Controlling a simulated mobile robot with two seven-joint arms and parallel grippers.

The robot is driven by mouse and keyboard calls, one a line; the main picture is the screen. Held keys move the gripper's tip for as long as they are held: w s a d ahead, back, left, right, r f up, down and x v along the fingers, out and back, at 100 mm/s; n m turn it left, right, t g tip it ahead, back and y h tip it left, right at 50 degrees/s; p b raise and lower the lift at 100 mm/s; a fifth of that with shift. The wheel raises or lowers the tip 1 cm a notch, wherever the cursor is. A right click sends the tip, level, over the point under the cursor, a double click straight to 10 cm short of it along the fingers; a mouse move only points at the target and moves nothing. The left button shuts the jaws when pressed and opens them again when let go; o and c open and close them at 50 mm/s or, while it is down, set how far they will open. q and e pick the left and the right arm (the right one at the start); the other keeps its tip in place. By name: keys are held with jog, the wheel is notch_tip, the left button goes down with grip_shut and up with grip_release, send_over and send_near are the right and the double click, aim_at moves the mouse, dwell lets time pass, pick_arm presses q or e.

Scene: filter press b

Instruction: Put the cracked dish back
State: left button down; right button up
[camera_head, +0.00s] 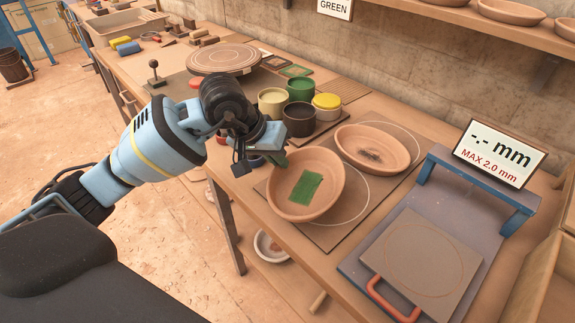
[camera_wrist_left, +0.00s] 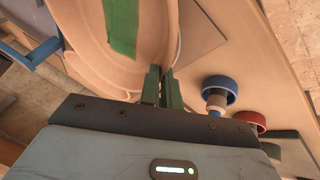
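A terracotta dish with a green patch (camera_head: 290,201) is at the near end of the mat in the head view. It sits off to the left of its pale circle; I cannot tell whether it is lifted. My left gripper (camera_head: 280,158) is at its left rim. In the left wrist view the gripper's green fingers (camera_wrist_left: 160,88) are close together on the rim of this dish (camera_wrist_left: 82,25). A second dish (camera_head: 356,136) with dark marks in its middle lies behind it, within another circle. I cannot tell whether these marks are a crack. My right gripper is not in view.
A grey gauge stand with a plate (camera_head: 425,250) and a red handle stands at the right, under a "MAX 2.0 mm" sign (camera_head: 499,156). Several glaze pots (camera_head: 299,119) and a round wheel (camera_head: 224,58) are behind the gripper. A bowl (camera_head: 270,247) is below the table edge.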

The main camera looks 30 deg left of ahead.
aim_at(288, 170)
pick_arm(q)
jog(key=shift+w+d, duration=0.75)
jog(key=shift+d, duration=0.05)
jog(key=shift+w+f+p, duration=0.1)
jog(key=shift+f+p, duration=0.2)
jog(key=shift+f, duration=1.55)
jog(key=shift+f, duration=0.1)
jog(key=c, duration=2.1)
grip_release()
jog(key=shift+f, duration=0.1)
jog(key=o, duration=0.5)
